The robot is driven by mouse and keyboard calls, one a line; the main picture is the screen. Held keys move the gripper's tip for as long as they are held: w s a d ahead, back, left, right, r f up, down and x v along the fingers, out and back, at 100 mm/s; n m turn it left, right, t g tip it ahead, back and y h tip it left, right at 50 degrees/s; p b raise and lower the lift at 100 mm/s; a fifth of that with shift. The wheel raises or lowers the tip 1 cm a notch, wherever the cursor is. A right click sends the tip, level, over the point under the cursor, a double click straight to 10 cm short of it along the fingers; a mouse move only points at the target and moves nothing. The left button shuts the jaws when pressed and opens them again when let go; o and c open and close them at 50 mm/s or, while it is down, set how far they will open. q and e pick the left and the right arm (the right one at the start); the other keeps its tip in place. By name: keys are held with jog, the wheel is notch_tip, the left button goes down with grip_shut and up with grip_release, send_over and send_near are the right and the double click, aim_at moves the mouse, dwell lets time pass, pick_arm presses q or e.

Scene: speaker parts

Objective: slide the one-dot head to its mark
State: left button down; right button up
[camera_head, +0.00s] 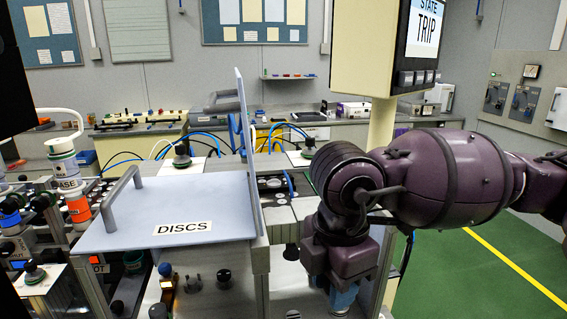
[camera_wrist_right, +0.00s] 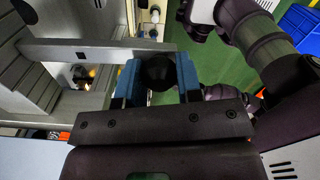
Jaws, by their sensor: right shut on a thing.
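My right gripper (camera_head: 345,298) is low at the right side of the bench, beside the grey rails, and mostly hidden behind its own wrist in the head view. In the right wrist view my right gripper (camera_wrist_right: 159,78) has its two blue fingers shut on a dark round knob (camera_wrist_right: 158,72). No dot marking shows on this knob, so I cannot tell whether it is the one-dot head. Other black knobs stand in the head view, one at the rails (camera_head: 291,252). The mark cannot be made out. My left gripper is not in view.
A pale DISCS lid (camera_head: 150,212) with a handle covers the bench left of my right arm. A thin upright panel (camera_head: 245,140) stands at its right edge. A monitor post (camera_head: 382,122) rises behind my arm. Green floor (camera_head: 480,270) lies open at right.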

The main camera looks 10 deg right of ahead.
jog(key=shift+s, duration=1.35)
jog(key=o, duration=1)
